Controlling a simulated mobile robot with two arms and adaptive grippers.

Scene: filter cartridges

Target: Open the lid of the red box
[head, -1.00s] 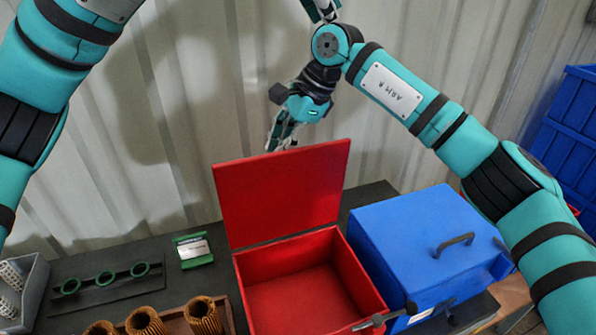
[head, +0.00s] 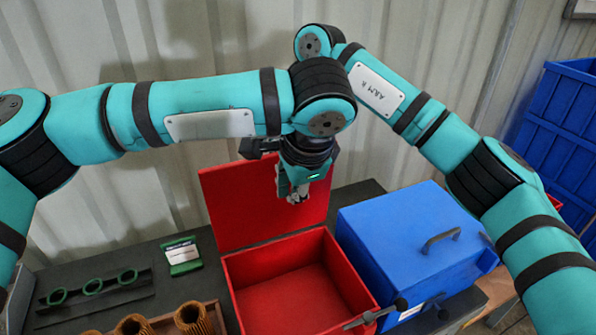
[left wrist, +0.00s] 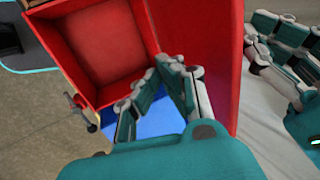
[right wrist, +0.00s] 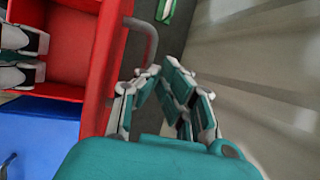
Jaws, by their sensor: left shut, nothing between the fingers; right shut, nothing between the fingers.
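The red box (head: 300,290) stands open on the dark bench, its lid (head: 222,200) raised and leaning slightly back. My left gripper (head: 297,197) is shut and empty, pointing down in front of the lid's inner face. In the left wrist view its fingers (left wrist: 160,72) are between the lid (left wrist: 194,35) and the box's open inside (left wrist: 105,45); I cannot tell whether they touch the lid. My right gripper (right wrist: 160,70) is shut and empty behind the lid, close to a grey handle (right wrist: 148,38). In the head view my left arm hides it.
A closed blue box (head: 400,240) with a handle stands right of the red box. Brown pleated cartridges (head: 190,318), a strip with green rings (head: 95,287) and a green-edged card (head: 181,256) lie to the left. A corrugated wall is behind.

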